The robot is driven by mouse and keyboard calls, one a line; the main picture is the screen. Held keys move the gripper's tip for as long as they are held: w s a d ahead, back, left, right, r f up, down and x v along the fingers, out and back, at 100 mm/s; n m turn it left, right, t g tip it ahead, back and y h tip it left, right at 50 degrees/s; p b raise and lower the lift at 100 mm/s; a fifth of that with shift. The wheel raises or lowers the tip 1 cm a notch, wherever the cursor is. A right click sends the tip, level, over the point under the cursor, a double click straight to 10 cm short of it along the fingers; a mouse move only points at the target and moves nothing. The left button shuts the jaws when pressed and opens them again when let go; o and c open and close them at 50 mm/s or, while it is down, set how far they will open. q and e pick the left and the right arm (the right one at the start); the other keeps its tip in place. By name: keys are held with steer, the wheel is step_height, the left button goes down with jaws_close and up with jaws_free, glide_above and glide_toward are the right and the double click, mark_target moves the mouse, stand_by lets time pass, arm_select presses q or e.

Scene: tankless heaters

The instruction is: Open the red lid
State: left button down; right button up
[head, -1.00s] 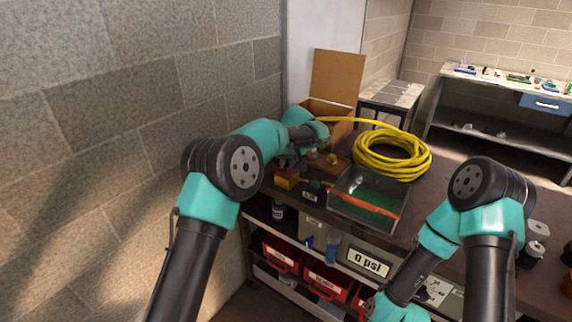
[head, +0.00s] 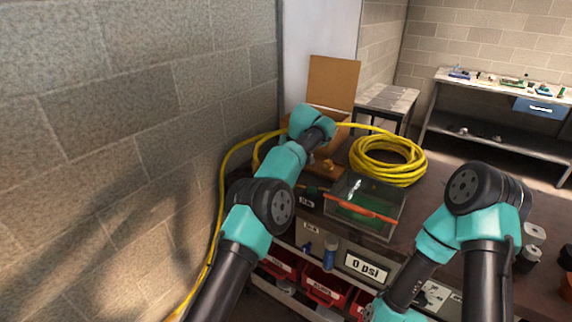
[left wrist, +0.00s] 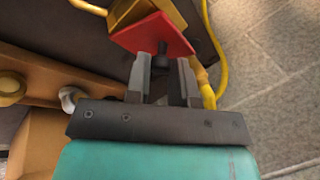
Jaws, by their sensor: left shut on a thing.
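The red lid (left wrist: 150,33) shows at the top of the left wrist view as a flat square plate with a dark knob (left wrist: 160,58). My left gripper (left wrist: 162,70) is shut on the knob, its fingers on either side. A gold-coloured box (left wrist: 158,10) is partly visible beyond the lid. I cannot tell whether there is a gap between lid and box. In the head view, my left arm hides the lid, the box and its gripper. My right gripper is out of view.
A yellow hose coil (head: 388,160) and a clear bin (head: 360,219) lie on the dark bench. A strand of hose (head: 219,190) loops left past my left arm. An open cardboard box (head: 332,83) stands behind. Red bins (head: 322,288) sit below.

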arm_select(q)
steer(key=shift+s+f, duration=0.1)
stand_by(0.3)
steer(key=c, duration=1)
jaws_free()
steer(key=shift+a, duration=0.1)
steer(key=shift+r, duration=0.2)
